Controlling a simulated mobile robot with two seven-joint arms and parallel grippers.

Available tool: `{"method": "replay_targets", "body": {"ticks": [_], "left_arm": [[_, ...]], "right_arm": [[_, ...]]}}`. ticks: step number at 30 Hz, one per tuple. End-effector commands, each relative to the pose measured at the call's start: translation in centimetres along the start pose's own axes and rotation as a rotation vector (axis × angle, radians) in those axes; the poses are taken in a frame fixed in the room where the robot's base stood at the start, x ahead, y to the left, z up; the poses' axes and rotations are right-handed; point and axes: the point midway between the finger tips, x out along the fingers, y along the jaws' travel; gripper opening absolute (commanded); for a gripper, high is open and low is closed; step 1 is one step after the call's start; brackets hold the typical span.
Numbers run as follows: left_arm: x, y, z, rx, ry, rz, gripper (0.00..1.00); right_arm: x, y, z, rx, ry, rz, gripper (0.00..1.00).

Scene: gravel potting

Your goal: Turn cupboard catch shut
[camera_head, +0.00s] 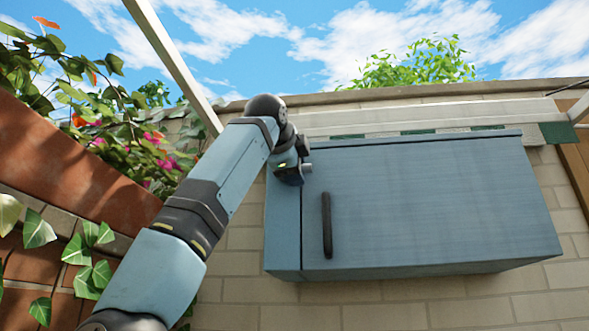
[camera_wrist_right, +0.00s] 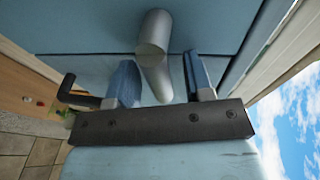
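The blue cupboard (camera_head: 430,200) hangs on the brick wall, and its door looks closed. A dark upright handle (camera_head: 327,225) is near the door's left edge; it also shows at the left of the right wrist view (camera_wrist_right: 78,94). The grey metal catch (camera_head: 307,167) is at the upper left, by the door seam, partly hidden by my right gripper (camera_head: 294,172). In the right wrist view the catch (camera_wrist_right: 154,38) is a round bar with a lever part reaching between the parted fingers of my right gripper (camera_wrist_right: 160,70). A gap shows on the right side of the lever. My left gripper is out of view.
A terracotta-coloured wall (camera_head: 70,165) with leafy, flowering plants (camera_head: 130,140) stands at the left. A pale rail (camera_head: 430,117) runs above the cupboard, and a slanting pale post (camera_head: 172,62) rises behind my arm.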

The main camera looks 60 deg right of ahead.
Motion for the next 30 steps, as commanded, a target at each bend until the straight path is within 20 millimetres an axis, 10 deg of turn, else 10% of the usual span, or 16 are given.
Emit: {"method": "replay_targets", "body": {"ticks": [30], "left_arm": [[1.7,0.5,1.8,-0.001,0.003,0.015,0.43]], "right_arm": [[-13.8,0.0,-0.1,0.001,0.000,0.000,0.47]]}}
